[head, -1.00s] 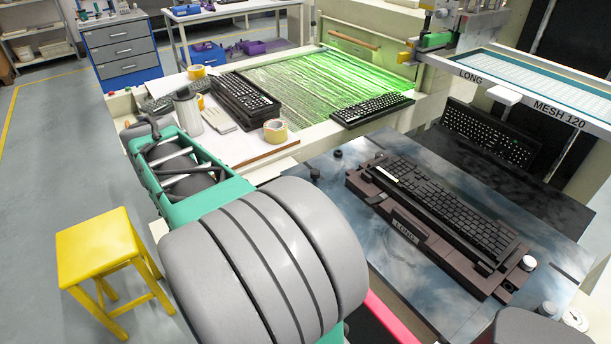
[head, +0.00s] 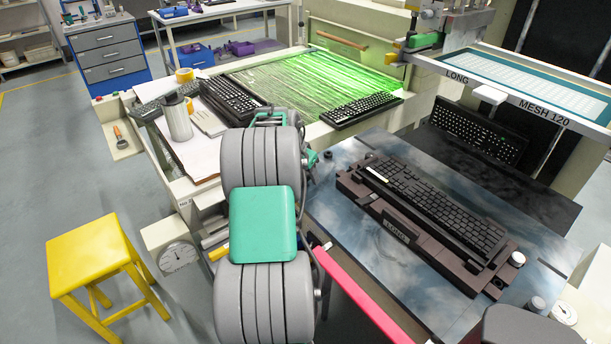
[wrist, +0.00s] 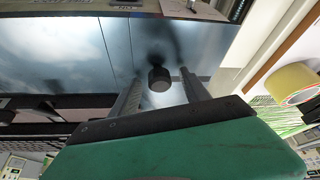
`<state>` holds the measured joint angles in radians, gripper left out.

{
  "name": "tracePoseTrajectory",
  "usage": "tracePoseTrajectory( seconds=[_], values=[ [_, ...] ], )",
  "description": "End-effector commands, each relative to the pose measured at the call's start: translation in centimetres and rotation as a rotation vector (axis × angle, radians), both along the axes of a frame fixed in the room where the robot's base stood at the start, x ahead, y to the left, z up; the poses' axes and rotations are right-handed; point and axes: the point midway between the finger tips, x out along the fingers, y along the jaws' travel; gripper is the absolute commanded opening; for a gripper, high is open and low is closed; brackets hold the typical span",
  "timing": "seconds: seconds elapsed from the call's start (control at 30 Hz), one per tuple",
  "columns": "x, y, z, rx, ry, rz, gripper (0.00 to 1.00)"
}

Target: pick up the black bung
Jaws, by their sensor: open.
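In the wrist view, a black bung (wrist: 158,79), a short dark cylinder, shows between the two fingers of my gripper (wrist: 160,76). The fingers are apart, with a gap on each side of the bung, and nothing is gripped. A narrower dark shape sits just beyond the bung; I cannot tell whether it is part of it. In the head view, a small dark bung (head: 328,155) stands at the back left of the glossy plate; I cannot tell whether it is the same one. My arm hides most of my gripper in that view.
A dark fixture (head: 395,233) holding a black keyboard (head: 440,205) stands on the plate (head: 345,215), right of my arm. A worktop with a metal jug (head: 177,118) and keyboards lies left and behind. A yellow tape roll (wrist: 296,83) shows in the wrist view.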

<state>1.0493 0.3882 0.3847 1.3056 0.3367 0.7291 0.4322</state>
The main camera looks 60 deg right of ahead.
Motion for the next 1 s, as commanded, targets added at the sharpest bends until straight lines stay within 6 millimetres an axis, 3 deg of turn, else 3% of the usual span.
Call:
tracePoseTrajectory(
  seconds=[0.17, 0.83, 1.0],
  values=[
    [0.04, -0.04, 0.02, -0.002, -0.001, 0.001, 0.54],
    [0.05, -0.01, 0.04, -0.001, 0.0, 0.001, 0.0],
    [0.05, -0.02, 0.05, -0.001, 0.0, 0.001, 0.0]
  ],
)
